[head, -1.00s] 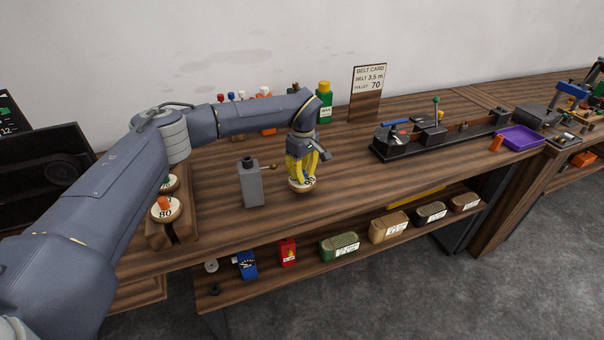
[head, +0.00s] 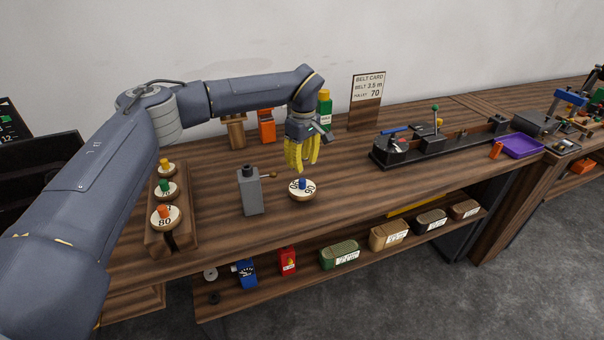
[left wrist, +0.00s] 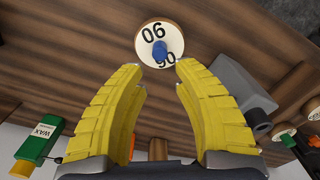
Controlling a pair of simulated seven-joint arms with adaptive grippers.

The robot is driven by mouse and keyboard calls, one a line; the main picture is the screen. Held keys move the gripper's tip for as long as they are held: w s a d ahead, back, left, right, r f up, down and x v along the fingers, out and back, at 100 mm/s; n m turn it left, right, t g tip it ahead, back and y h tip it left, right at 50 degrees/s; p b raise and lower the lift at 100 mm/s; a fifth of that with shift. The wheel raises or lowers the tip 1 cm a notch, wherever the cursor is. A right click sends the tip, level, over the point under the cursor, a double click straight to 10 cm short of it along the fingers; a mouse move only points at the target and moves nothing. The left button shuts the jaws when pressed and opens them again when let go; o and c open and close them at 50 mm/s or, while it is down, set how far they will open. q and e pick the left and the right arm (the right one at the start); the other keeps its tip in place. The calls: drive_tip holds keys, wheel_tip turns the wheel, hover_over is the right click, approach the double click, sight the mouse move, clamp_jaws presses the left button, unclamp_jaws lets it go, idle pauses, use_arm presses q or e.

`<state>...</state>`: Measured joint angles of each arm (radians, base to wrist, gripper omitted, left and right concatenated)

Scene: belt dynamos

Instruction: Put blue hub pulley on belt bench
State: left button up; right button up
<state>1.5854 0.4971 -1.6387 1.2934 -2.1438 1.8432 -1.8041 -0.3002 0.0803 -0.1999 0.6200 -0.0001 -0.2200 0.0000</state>
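The blue hub pulley (head: 302,190), a pale wooden disc marked 90 with a blue hub, lies flat on the wooden workbench. It also shows in the left wrist view (left wrist: 159,44), just beyond the fingertips. My left gripper (head: 300,168) hangs above the pulley with its yellow fingers pointing down. In the left wrist view its fingers (left wrist: 159,68) are apart with nothing between them. A long black fixture (head: 440,145) with a blue handle and a green-knobbed lever, apparently the belt bench, stands to the right. My right gripper is out of view.
A grey block (head: 250,192) with a side knob stands close left of the pulley. A wooden rack (head: 183,235) holds orange, green and yellow hub pulleys. A belt card (head: 366,100) reads 70. A purple tray (head: 521,146) lies right. Wood between pulley and fixture is clear.

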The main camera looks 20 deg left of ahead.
sight(302, 180)
use_arm(q)
drive_tip(key=shift+r, duration=2.05)
